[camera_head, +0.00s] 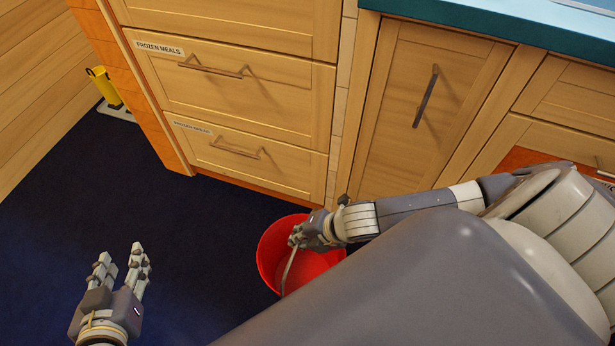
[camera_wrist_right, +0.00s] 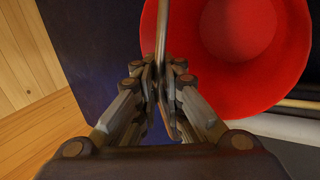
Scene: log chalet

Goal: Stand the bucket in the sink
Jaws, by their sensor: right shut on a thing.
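A red bucket (camera_head: 312,264) is low in front of the cabinets, partly hidden behind my right arm. It also fills the upper right of the right wrist view (camera_wrist_right: 240,45). My right gripper (camera_head: 294,240) is at the bucket's rim side, shut on its thin grey handle (camera_head: 287,272). In the right wrist view the handle runs up from between the fingers (camera_wrist_right: 166,75). I cannot tell whether the bucket touches the floor. My left gripper (camera_head: 121,262) is open and empty at the lower left. No sink can be made out clearly.
A teal countertop (camera_head: 500,18) runs along the top right, above wooden cabinets (camera_head: 425,110). Drawers (camera_head: 235,95) with labels stand at the middle left. A yellow object (camera_head: 104,87) is at the far left. The dark blue floor (camera_head: 130,190) is clear at left.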

